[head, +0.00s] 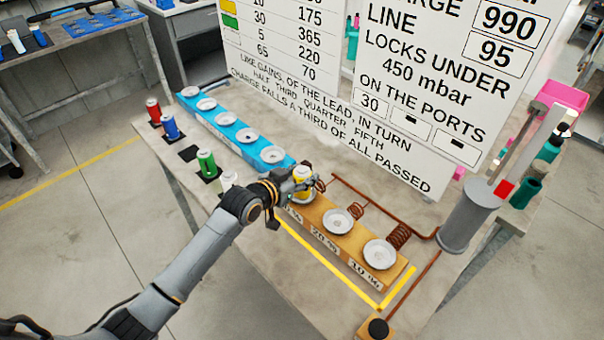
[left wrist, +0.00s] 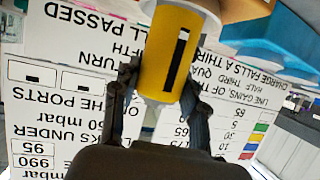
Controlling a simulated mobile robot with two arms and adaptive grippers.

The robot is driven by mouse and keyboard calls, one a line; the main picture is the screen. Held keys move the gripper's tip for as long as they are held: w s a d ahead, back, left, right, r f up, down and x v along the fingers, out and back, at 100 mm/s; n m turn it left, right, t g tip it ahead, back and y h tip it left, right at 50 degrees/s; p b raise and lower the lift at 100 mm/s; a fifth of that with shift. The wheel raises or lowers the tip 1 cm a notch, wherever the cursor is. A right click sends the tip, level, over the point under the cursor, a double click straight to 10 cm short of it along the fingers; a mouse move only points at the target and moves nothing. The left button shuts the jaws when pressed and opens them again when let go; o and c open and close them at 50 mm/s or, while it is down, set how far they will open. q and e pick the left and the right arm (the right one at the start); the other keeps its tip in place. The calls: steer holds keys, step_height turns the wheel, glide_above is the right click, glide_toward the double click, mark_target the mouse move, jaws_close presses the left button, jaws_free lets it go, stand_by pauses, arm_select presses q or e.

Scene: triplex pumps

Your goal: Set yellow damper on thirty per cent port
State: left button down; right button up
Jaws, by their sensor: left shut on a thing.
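The yellow damper (head: 303,176) is upright in my left gripper (head: 298,188), directly over the leftmost dish (head: 309,199) of the orange port block (head: 340,250). That dish is partly hidden by the gripper, and its label is only partly visible; the other two read 20 % and 10 %. I cannot tell whether the damper touches the dish. In the left wrist view the yellow damper (left wrist: 176,45) has a black vertical bar and sits between the two fingers of the left gripper (left wrist: 160,95). My right gripper is not in view.
A blue block (head: 235,130) with several white dishes lies behind. Red (head: 153,110), blue (head: 171,127) and green (head: 207,164) dampers and a white one (head: 228,179) stand left. Copper coils (head: 398,236) and a grey cylinder (head: 468,220) are right. A large sign (head: 380,80) rises behind.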

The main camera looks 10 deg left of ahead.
arm_select(q)
steer(key=shift+f, duration=0.1)
steer(key=c, duration=0.7)
jaws_free()
steer(key=shift+s+a, duration=0.1)
steer(key=shift+s, duration=0.05)
steer(key=b+v, duration=0.1)
steer(key=v, duration=1.1)
steer(key=shift+b, duration=0.3)
